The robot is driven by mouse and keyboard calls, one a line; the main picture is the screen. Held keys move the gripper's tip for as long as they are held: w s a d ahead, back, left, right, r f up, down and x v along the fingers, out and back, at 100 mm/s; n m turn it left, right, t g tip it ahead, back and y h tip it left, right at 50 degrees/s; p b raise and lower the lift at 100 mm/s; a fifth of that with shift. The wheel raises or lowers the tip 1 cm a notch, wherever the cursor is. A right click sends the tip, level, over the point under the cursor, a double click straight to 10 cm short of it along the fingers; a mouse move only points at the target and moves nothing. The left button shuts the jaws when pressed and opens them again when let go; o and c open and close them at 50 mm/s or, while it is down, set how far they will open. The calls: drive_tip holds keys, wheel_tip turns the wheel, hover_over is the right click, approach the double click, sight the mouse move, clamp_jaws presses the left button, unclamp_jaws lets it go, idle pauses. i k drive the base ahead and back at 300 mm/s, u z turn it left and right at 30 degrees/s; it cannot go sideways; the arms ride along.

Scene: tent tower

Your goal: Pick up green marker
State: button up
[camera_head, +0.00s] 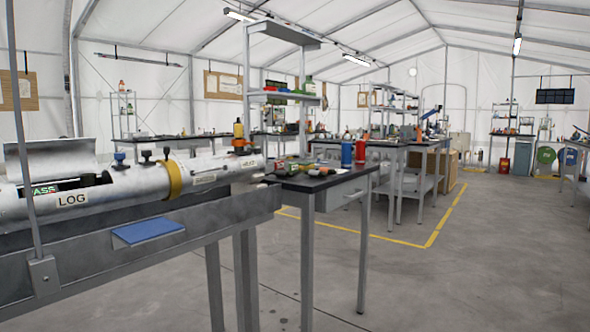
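I cannot pick out a green marker in the head view. Several small items, some with green and orange on them, lie on the near black-topped table (312,184), but they are too small to tell apart. A blue can (347,154) and a red can (361,150) stand upright at that table's right part. My gripper is not in view.
A long silver tube labelled LOG (110,198) lies on a metal bench at the left, close to me. A blue pad (147,231) is at the bench's front. More workbenches stand farther back. The grey floor (450,275) at the right is clear, with yellow lines.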

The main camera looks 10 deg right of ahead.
sight(293, 167)
drive_tip(key=u, duration=0.05)
drive_tip(key=i, duration=1)
drive_tip(key=u, duration=0.3)
